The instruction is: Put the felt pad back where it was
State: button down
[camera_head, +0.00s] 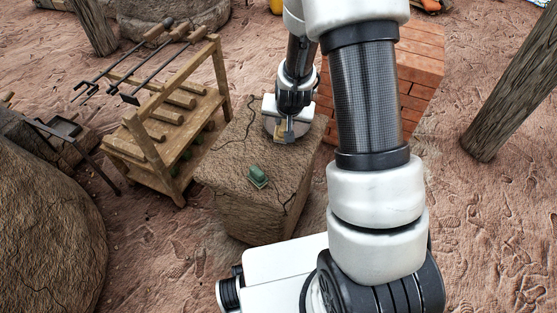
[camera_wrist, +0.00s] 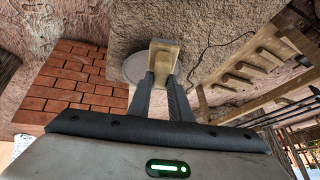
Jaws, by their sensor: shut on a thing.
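My gripper (camera_head: 288,132) is shut on a small tan block-like piece, which I take to be the felt pad (camera_head: 281,140). In the wrist view the pad (camera_wrist: 164,50) sits between the two fingertips (camera_wrist: 166,78). A round grey disc (camera_wrist: 134,68) lies on the clay block's top behind the pad. The pad overlaps the disc's edge in the picture; I cannot tell whether they touch. The clay block (camera_head: 225,172) stands under my gripper. A small green piece on a paler base (camera_head: 258,176) rests on its near part, apart from the gripper.
A wooden rack (camera_head: 165,140) with rods on top stands left of the block; it also shows in the wrist view (camera_wrist: 262,65). A red brick stack (camera_head: 420,60) is behind to the right. A wooden post (camera_head: 505,95) stands far right. A large boulder (camera_head: 45,230) fills the lower left.

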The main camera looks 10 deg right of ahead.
jog(key=shift+s+a+r+n+g, duration=0.15)
jog(key=shift+s+a+n+g, duration=0.25)
jog(key=shift+a, duration=0.15)
jog(key=shift+s+a+r+n+g, duration=0.15)
jog(key=shift+s+a+n+g, duration=0.15)
jog(key=shift+a+n, duration=0.15)
jog(key=shift+a+f, duration=0.1)
jog(key=shift+f, duration=0.1)
notch_tip(320, 180, down, 10)
jog(key=b, duration=0.3)
jog(key=shift+r, duration=0.2)
jog(key=shift+f, duration=0.1)
jog(key=c, duration=1.6)
grip_release()
